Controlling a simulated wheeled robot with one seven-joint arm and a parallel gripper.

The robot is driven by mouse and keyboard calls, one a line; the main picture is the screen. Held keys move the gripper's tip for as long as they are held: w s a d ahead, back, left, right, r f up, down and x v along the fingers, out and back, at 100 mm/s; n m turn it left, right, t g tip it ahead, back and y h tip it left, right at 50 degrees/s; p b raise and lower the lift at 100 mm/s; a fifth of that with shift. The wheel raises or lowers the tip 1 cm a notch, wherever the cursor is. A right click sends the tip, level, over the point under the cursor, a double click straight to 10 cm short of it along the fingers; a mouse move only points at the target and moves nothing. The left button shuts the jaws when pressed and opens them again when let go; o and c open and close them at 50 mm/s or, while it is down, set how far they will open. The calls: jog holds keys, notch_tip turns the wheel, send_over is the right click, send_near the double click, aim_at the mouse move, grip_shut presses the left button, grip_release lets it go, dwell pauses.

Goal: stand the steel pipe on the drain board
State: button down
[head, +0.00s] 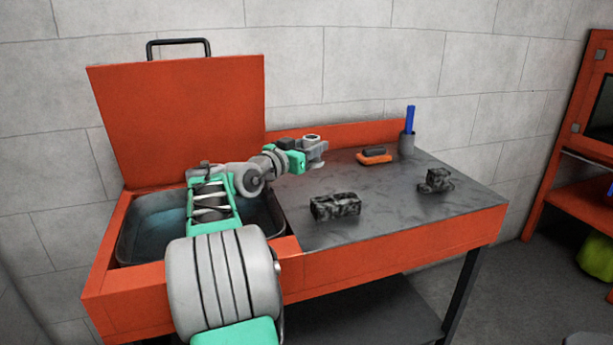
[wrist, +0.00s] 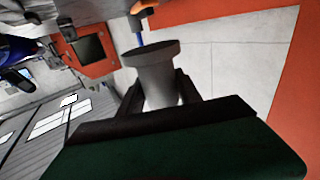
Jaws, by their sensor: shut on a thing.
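The steel pipe (wrist: 154,72) is a short grey cylinder with a wider rim at one end. My gripper (wrist: 160,92) is shut on it, with one dark finger on each side. In the head view the pipe (head: 312,139) is small, at the end of my outstretched arm, and looks roughly upright. My gripper (head: 314,152) there is over the back left part of the drain board (head: 400,215), a dark grey marbled top. The pipe's lower end is not clear, and I cannot tell whether it touches the board.
Two dark mottled blocks (head: 335,206) (head: 436,181) lie on the board. An orange-and-black brush (head: 374,156) and a grey cup with a blue item (head: 407,143) are at the back. A basin (head: 150,222) with a raised orange lid (head: 180,115) is left. The board's middle is clear.

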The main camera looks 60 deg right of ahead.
jog(key=w+d+f, duration=0.1)
jog(key=d+f, duration=0.1)
jog(key=w+d+f, duration=0.1)
jog(key=d+f, duration=0.1)
jog(key=w+d+f, duration=0.2)
jog(key=shift+f+b, duration=0.25)
jog(key=shift+b, duration=0.1)
jog(key=shift+w+d+f, duration=0.1)
jog(key=shift+w+f, duration=0.05)
jog(key=shift+f, duration=1.55)
jog(key=shift+b, duration=0.3)
jog(key=shift+f, duration=0.25)
jog(key=c, duration=0.8)
grip_release()
jog(key=shift+r, duration=0.1)
jog(key=shift+r, duration=0.25)
jog(key=a, duration=0.4)
jog(key=w+a, duration=0.1)
jog(key=a, duration=0.3)
jog(key=w+a, duration=0.1)
jog(key=a, duration=0.3)
jog(key=shift+w+f, duration=0.2)
